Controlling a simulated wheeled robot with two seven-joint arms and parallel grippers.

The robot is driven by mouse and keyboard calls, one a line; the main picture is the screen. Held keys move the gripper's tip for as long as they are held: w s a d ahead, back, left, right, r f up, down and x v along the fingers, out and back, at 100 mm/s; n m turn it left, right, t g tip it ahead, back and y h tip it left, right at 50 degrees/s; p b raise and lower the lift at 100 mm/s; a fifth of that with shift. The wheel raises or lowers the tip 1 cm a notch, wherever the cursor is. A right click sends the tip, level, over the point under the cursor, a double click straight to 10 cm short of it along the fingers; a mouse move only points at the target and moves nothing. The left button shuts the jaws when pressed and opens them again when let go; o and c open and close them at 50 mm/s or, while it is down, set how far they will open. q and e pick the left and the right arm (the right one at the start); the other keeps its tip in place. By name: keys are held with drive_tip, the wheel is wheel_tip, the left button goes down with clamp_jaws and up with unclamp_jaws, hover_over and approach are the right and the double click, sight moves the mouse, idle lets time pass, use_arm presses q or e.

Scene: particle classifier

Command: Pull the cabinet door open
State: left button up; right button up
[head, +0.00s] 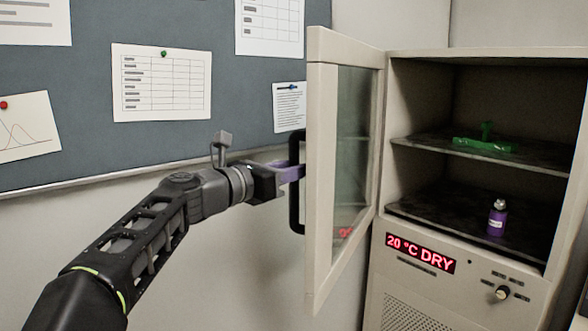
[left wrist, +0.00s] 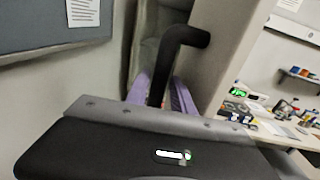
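The cabinet (head: 473,57) stands at the right in the head view. Its framed glass door (head: 322,200) is swung wide open to the left, so the inside shows. The black door handle (head: 294,215) is on the door's outer face. My left gripper (head: 293,172) reaches in from the left with purple fingers at the handle. In the left wrist view the handle (left wrist: 160,85) runs between the two fingers, which look shut on it. My right gripper is in neither view.
Inside the cabinet, a green object (head: 484,145) lies on the upper shelf and a purple bottle (head: 497,218) stands below. A notice board (head: 235,110) hangs on the wall behind my left arm. The left wrist view shows a cluttered bench (left wrist: 290,128) at right.

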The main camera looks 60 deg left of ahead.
use_arm(q)
drive_tip(key=shift+s, duration=0.1)
drive_tip(key=s+d, duration=0.1)
drive_tip(key=s, duration=0.6)
drive_tip(key=shift+s+d, duration=0.2)
drive_tip(key=shift+s, duration=0.05)
idle(0.4)
